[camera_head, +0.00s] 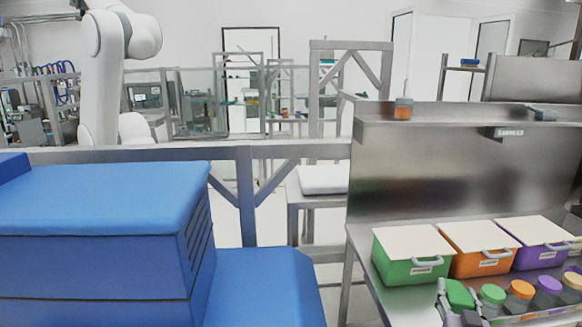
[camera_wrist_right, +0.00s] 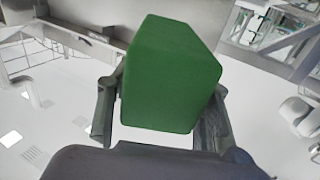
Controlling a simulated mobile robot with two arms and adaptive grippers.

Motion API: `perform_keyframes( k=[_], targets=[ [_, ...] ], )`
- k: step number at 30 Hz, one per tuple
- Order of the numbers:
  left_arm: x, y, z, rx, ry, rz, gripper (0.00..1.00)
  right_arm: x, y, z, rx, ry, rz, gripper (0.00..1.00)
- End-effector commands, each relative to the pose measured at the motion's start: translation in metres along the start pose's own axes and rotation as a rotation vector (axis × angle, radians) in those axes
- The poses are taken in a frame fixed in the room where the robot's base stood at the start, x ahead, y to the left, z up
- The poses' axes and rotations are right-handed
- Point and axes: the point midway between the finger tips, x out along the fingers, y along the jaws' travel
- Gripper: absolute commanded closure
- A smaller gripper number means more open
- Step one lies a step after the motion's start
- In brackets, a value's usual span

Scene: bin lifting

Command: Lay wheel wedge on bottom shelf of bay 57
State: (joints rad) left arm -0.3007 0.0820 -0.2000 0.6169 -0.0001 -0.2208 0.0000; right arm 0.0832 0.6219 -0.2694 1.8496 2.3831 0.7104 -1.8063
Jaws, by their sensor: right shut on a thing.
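My right gripper (camera_head: 458,305) is at the lower right of the head view, by the front of the steel rack. It is shut on a green block, the wheel wedge (camera_head: 461,294). In the right wrist view the wedge (camera_wrist_right: 172,75) sits between the two fingers of my right gripper (camera_wrist_right: 160,120), with its upper part standing clear of them. The steel rack (camera_head: 440,165) has a lower surface (camera_head: 365,240) and a top ledge (camera_head: 450,117). A small label on it is too blurred to read, so I cannot tell which bay is 57. My left gripper is not in view.
Green (camera_head: 408,265), orange (camera_head: 476,262) and purple (camera_head: 536,256) lidded bins stand on the lower surface. Several jars with coloured lids (camera_head: 520,290) stand in front of them, right of the wedge. A grey rail (camera_head: 240,152) crosses behind. A large blue boxy body (camera_head: 95,245) fills the lower left.

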Motion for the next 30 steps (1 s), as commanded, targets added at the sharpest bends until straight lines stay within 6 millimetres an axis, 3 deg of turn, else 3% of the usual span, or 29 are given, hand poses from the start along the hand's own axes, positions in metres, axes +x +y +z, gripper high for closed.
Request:
perform_keyframes(
  k=[3, 14, 24, 30],
  targets=[
    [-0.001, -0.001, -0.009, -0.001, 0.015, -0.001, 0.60, 0.004, 0.015, -0.012, -0.006, 0.009, 0.006, 1.00],
    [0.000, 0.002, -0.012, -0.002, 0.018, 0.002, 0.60, 0.014, 0.054, -0.041, -0.006, 0.008, 0.019, 1.00],
    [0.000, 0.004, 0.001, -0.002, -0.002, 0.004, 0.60, 0.021, 0.082, -0.069, -0.005, 0.008, 0.029, 1.00],
    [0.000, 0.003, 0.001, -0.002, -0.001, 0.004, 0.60, -0.002, 0.060, -0.048, -0.001, 0.002, -0.030, 1.00]
  ],
)
